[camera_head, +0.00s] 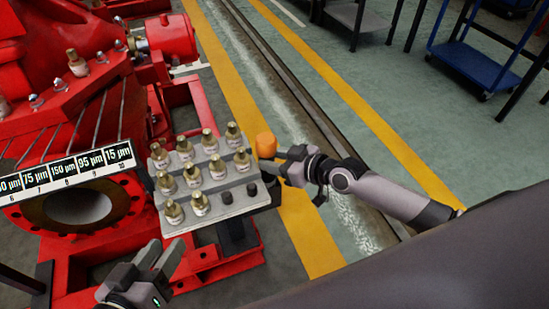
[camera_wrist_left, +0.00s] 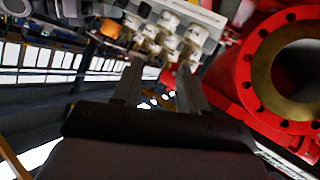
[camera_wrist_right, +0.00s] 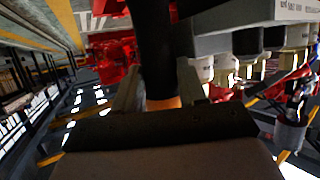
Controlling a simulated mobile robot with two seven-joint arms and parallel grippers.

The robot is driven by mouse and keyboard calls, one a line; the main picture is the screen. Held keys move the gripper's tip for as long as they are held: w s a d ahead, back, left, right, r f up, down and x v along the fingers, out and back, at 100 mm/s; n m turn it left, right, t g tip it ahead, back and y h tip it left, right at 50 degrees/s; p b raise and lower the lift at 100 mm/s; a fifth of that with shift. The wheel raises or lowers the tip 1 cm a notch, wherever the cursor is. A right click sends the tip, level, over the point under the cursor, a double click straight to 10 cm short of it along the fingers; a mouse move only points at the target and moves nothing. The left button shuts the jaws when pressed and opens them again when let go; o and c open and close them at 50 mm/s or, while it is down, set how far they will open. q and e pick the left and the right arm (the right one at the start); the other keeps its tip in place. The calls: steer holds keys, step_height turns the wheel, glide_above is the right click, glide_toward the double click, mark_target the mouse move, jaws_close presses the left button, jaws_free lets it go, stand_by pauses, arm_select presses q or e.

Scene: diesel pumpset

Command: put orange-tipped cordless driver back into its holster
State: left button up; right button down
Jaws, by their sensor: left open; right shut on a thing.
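The cordless driver shows its orange tip (camera_head: 265,145) at the right edge of the grey block in the head view. In the right wrist view its black body (camera_wrist_right: 153,40) rises from an orange end (camera_wrist_right: 163,103). My right gripper (camera_head: 281,167) is shut on the driver, with its fingers around the orange end in the right wrist view. The orange tip also shows in the left wrist view (camera_wrist_left: 111,28). My left gripper (camera_head: 163,254) is open and empty, below the block's front-left edge. I cannot make out the holster clearly.
A grey block (camera_head: 236,199) holds several brass-topped fittings (camera_head: 192,175) and stands close to both grippers. The red pumpset (camera_head: 60,100) with a round flange (camera_head: 75,205) fills the left. A label strip (camera_head: 70,172) runs across it. Open floor (camera_head: 430,120) lies right.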

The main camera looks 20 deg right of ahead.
steer(key=shift+s+a+f, duration=0.2)
steer(key=shift+a, duration=0.05)
steer(key=c, duration=0.5)
jaws_free()
steer(key=shift+c, duration=0.2)
steer(key=shift+s, duration=0.3)
arm_select(q)
steer(key=shift+s+a+r+y+p, duration=0.15)
steer(key=shift+a+y+p, duration=0.2)
steer(key=shift+a+p, duration=0.2)
steer(key=shift+s+a+y+p, duration=0.1)
steer(key=shift+a+y+p, duration=0.3)
steer(key=shift+p, duration=0.25)
arm_select(e)
steer(key=w+d+v, duration=0.1)
steer(key=v, duration=0.6)
steer(key=shift+r, duration=0.2)
